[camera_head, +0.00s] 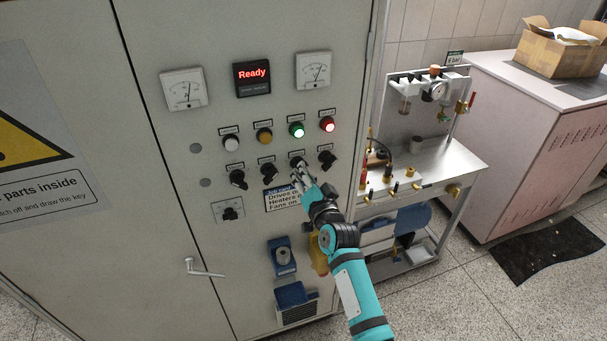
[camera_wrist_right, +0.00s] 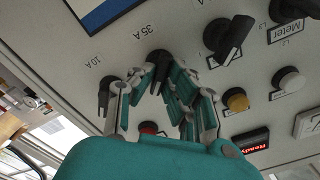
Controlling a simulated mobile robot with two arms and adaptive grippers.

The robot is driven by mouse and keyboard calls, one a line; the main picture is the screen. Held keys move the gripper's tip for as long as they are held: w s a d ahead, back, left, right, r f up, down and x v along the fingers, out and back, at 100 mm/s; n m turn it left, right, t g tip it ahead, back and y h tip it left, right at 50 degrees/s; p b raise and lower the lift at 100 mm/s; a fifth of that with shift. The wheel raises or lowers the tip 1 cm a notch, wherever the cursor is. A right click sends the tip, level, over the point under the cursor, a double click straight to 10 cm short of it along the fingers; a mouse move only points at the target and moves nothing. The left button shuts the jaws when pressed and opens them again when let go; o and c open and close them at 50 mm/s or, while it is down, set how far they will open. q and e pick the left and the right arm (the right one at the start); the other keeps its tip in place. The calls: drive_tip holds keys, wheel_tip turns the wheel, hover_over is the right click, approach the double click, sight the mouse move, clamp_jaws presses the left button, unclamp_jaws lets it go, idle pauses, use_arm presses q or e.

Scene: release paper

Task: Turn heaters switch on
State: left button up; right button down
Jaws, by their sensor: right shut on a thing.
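A row of black rotary switches runs across the grey cabinet front. My right gripper (camera_head: 303,181) reaches up to the third switch from the left (camera_head: 296,162). In the right wrist view the fingers of my right gripper (camera_wrist_right: 152,88) are around that black switch (camera_wrist_right: 158,62), beside the label "35 A", and are shut on it. The small labels above the switches are too blurred in the head view to tell which one is the heaters switch. A sign (camera_head: 278,200) below, partly covered by my gripper, reads "Drives", "Heaters" and "Fans". My left gripper is not in view.
Neighbouring switches stand close on both sides (camera_head: 267,170) (camera_head: 327,159). Above are white, amber, lit green (camera_head: 297,131) and lit red (camera_head: 327,124) buttons, and a display (camera_head: 252,78) reading "Ready". A metal bench (camera_head: 440,158) with fittings stands to the right.

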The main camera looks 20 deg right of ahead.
drive_tip(key=shift+f, duration=0.1)
idle(0.3)
drive_tip(key=c, duration=1.4)
unclamp_jaws()
drive_tip(key=shift+o, duration=0.2)
drive_tip(key=s, duration=1.2)
drive_tip(key=shift+d, duration=0.2)
